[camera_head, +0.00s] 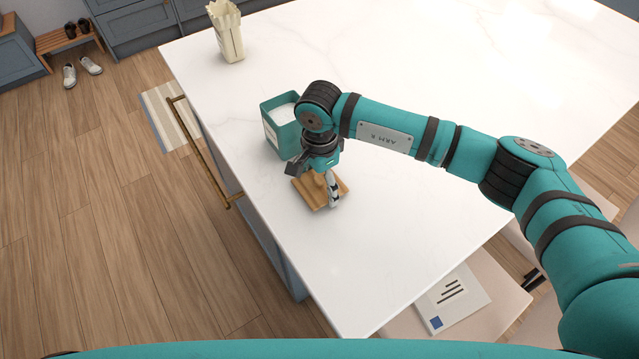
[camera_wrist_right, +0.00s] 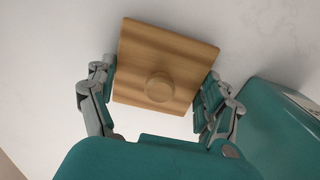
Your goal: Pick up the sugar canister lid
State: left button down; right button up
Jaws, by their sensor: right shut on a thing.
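The sugar canister lid (camera_head: 304,192) is a square wooden plate with a round knob, at the near end of the white counter. I cannot tell whether the lid touches the counter. The teal canister (camera_head: 274,137) stands open just behind the gripper with white contents. My left gripper is not in view.
A cream holder (camera_head: 227,35) stands at the far left of the white counter (camera_head: 430,60). A book or card (camera_head: 452,300) lies on a pale seat below the near right edge. The counter's left edge runs close to the lid and canister. Its right part is clear.

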jog(key=shift+c, duration=0.7)
jog(key=shift+r, duration=0.1)
